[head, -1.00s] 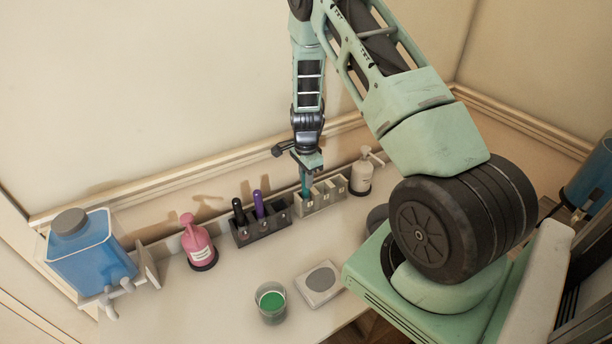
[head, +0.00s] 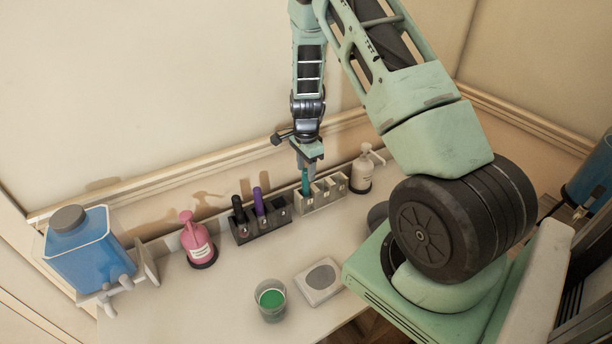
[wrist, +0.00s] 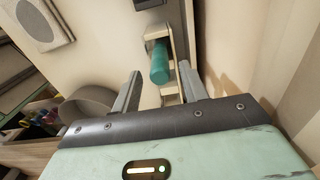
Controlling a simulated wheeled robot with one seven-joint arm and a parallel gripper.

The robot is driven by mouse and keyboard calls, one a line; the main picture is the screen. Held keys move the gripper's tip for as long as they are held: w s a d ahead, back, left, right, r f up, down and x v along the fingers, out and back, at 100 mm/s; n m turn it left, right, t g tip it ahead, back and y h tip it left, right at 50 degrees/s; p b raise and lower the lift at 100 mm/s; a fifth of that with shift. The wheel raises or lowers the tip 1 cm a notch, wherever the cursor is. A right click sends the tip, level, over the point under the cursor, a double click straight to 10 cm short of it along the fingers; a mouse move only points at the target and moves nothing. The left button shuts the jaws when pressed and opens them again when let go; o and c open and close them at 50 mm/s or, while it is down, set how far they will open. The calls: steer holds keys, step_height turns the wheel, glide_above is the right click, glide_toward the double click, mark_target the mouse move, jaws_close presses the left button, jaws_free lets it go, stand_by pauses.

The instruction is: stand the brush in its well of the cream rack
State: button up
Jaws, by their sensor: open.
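The teal brush (head: 305,182) stands upright in the left well of the cream rack (head: 322,199). The two wells to its right look empty. My gripper (head: 306,165) is open just above the brush's top, apart from it as far as I can see. In the wrist view the brush (wrist: 159,62) shows beyond and between the open fingers of my gripper (wrist: 160,90), with part of the cream rack (wrist: 174,88) around and behind it. The brush's lower end is hidden inside the well.
A dark rack (head: 262,224) with a black and a purple item stands left of the cream rack. A white pump bottle (head: 361,175) is close on its right. A pink bottle (head: 196,243), a glass of green liquid (head: 271,300) and a square pad (head: 318,283) stand on the table.

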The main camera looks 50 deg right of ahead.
step_height(320, 180, up, 9)
steer(key=shift+f+b, duration=0.1)
steer(key=shift+b, duration=0.8)
steer(key=s+a+r+n+y, duration=0.1)
steer(key=s+a+r+n, duration=0.15)
steer(key=a+n, duration=0.45)
steer(key=s+a+r+n, duration=0.2)
steer(key=a+r, duration=0.1)
steer(key=a, duration=0.8)
steer(key=s+a+r+n+y, duration=0.1)
steer(key=s+a+r+n, duration=0.15)
steer(key=a+n, duration=0.45)
steer(key=s+a+r+n, duration=0.2)
steer(key=s+a+n, duration=0.4)
steer(key=s, duration=0.3)
steer(key=s+a+r+n+h, duration=0.1)
steer(key=s+a+r+n, duration=0.1)
steer(key=s+a+n, duration=0.4)
steer(key=s, duration=0.4)
steer(key=shift+a+n, duration=0.3)
